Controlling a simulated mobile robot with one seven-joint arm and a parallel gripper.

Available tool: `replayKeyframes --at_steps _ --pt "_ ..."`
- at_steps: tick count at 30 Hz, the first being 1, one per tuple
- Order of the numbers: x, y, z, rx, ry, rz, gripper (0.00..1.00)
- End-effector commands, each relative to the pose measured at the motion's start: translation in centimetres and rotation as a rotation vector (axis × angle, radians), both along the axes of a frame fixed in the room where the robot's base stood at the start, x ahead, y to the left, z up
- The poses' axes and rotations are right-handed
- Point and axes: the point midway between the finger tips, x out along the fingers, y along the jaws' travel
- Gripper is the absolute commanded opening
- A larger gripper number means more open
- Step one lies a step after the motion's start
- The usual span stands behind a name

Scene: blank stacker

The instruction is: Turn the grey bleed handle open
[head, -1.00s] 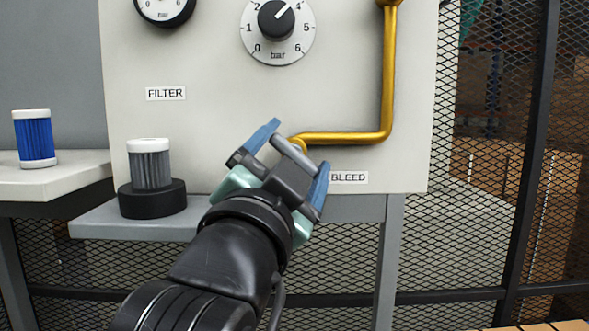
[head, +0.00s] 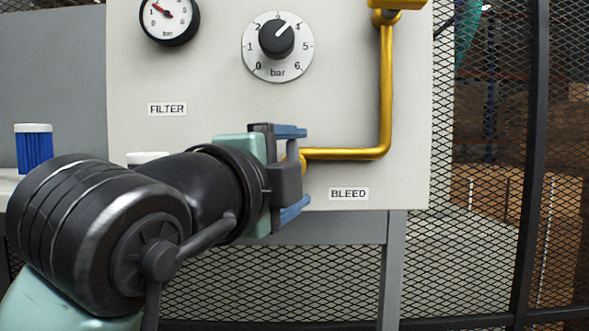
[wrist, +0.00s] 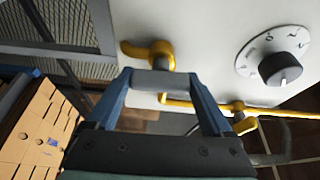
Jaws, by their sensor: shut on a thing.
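The grey bleed handle (wrist: 160,84) shows in the wrist view as a short grey bar between my two blue fingers, in front of a yellow valve fitting (wrist: 160,55). My gripper (head: 300,168) is shut on it and shows in the wrist view (wrist: 160,79). In the head view my gripper lies sideways, pointing right, just above and left of the BLEED label (head: 349,194). The yellow pipe (head: 345,154) runs right from the fitting, then up.
The white panel (head: 225,95) carries a round gauge (head: 169,12), a black dial knob (head: 277,38) pointing near 4, and a FILTER label (head: 167,109). A blue filter (head: 34,150) stands left. My arm mostly hides a second filter (head: 147,157). Mesh fencing (head: 470,200) is at right.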

Motion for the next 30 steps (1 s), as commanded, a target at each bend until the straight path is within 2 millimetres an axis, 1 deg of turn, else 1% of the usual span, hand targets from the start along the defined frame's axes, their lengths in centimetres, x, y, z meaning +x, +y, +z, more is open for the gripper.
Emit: replayKeyframes --at_steps 1,9,21,22,24,30 --pt "0.08 0.33 0.34 0.014 -0.008 0.009 0.29" --pt "0.05 0.29 0.41 0.064 -0.010 0.008 0.29" --pt "0.03 0.32 0.50 0.069 -0.014 0.010 0.29" --pt "0.03 0.32 0.50 0.069 -0.014 0.010 0.90" --pt "0.02 0.31 0.46 0.068 -0.013 0.009 1.00" --pt "0.00 0.15 0.28 0.068 -0.008 0.005 1.00"
